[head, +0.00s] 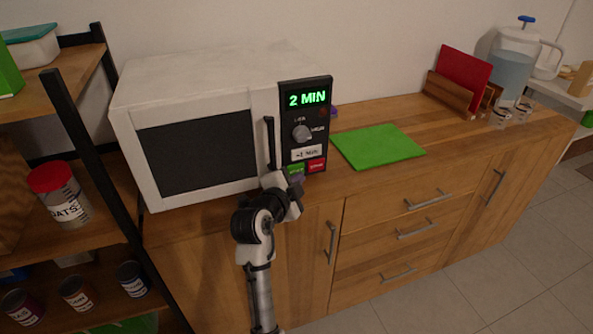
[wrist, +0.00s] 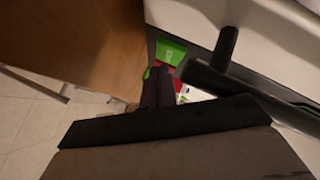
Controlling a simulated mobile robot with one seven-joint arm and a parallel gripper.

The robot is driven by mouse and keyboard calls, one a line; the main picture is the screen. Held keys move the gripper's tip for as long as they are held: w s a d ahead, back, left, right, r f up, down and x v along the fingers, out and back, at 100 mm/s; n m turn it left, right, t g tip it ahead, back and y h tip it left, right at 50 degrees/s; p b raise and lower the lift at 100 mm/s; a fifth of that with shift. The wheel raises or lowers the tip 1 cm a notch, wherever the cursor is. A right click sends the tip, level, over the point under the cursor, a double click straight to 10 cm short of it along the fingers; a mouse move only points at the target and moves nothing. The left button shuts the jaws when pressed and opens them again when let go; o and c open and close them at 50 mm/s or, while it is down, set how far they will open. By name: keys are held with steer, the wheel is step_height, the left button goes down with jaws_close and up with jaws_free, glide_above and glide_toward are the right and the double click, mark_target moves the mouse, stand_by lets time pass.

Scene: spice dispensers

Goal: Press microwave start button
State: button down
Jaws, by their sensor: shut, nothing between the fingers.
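The white microwave (head: 195,120) stands on the wooden counter with its dark door shut. Its black control panel (head: 305,115) reads "2 MIN" in green. Low on the panel are a green start button (head: 296,169) and a red button (head: 317,165). My gripper (head: 297,181) is shut and empty, just in front of and below the green button. In the wrist view, my dark fingers (wrist: 159,88) point towards green and red patches; the upper green patch (wrist: 170,52) bears a small pale mark. Contact with the button cannot be told.
The black door handle (head: 271,143) is close beside my gripper; a dark bar (wrist: 228,45) shows in the wrist view. A knob (head: 301,133) and a white button (head: 305,154) sit above the lower buttons. A green board (head: 378,147) lies on the counter to the right.

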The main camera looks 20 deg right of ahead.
steer(key=shift+w+a+r+t, duration=0.25)
steer(key=shift+w+r+t, duration=0.05)
steer(key=shift+w+r, duration=0.3)
steer(key=shift+s+d+f, duration=0.3)
steer(key=shift+s+f, duration=0.35)
steer(key=shift+s, duration=0.2)
steer(key=shift+s+d, duration=0.15)
steer(key=shift+s, duration=1.35)
steer(key=shift+s+f, duration=0.1)
steer(key=shift+s, duration=0.05)
